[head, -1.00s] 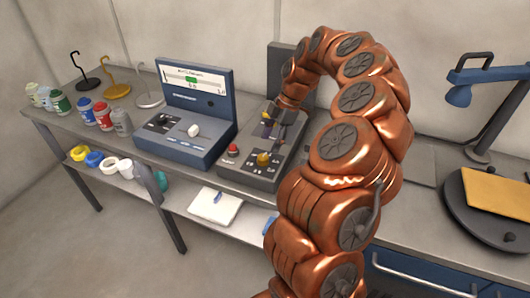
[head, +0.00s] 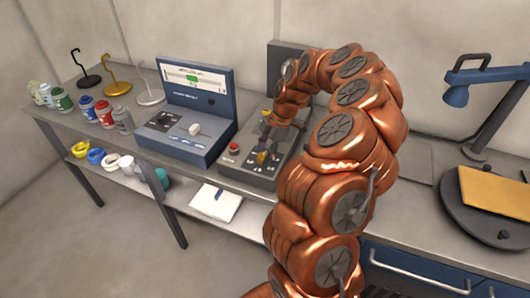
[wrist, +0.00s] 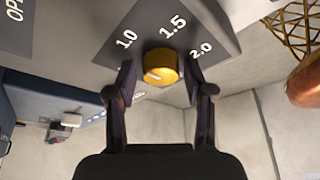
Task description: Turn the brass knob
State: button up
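The brass knob (wrist: 162,62) stands on a dark grey panel marked 1.0, 1.5 and 2.0. A short white mark shows on the left part of its face. My gripper (wrist: 160,78) is open, with one finger on each side of the knob. Small gaps seem to show between fingers and knob, so I cannot tell of any contact. In the head view the knob (head: 262,158) is partly covered by my gripper (head: 264,148), which reaches down to the grey control box (head: 240,172).
A red button (head: 234,147) sits on the same box, left of the knob. A blue instrument with a white lever (head: 195,129) stands close on the left. Several cans and hooks stand further left.

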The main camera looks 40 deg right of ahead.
jog(key=c, duration=0.8)
jog(key=shift+d, duration=0.1)
jog(key=shift+c, duration=0.2)
